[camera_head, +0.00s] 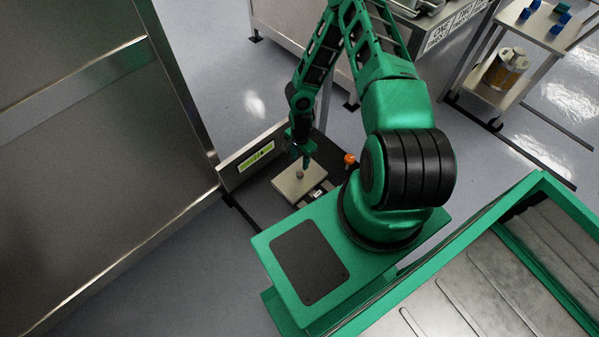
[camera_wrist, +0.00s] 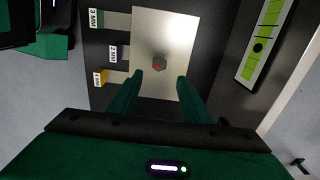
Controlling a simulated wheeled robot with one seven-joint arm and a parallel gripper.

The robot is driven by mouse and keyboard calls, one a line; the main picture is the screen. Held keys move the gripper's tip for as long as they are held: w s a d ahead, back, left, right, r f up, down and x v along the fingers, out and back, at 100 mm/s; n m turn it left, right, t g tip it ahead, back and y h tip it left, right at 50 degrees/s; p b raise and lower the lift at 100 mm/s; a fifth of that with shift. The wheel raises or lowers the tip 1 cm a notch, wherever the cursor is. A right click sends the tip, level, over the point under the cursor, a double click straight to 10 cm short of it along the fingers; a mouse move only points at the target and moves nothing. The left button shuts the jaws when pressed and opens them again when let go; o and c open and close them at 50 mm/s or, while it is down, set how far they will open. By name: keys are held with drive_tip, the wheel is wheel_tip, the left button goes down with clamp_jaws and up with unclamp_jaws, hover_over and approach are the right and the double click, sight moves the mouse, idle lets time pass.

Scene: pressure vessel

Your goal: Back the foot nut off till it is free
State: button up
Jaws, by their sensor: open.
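The foot nut (camera_wrist: 160,62) is a small dark hexagonal piece with a reddish centre. It sits on a pale square plate (camera_wrist: 150,22), beyond my fingertips in the wrist view. In the head view the nut (camera_head: 299,174) is a small dark spot on the plate (camera_head: 291,190). My gripper (camera_wrist: 160,77) is open, its two green fingers apart with nothing between them. In the head view my gripper (camera_head: 305,160) points down just above the nut and plate. I cannot tell the exact height gap.
A bright green level strip (camera_wrist: 262,42) is at right. An orange knob (camera_head: 349,159) stands near the plate. A large steel wall (camera_head: 90,150) rises at left.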

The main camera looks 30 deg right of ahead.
sight(300, 173)
wheel_tip(300, 173, down, 10)
idle(0.5)
drive_tip(key=c, duration=1)
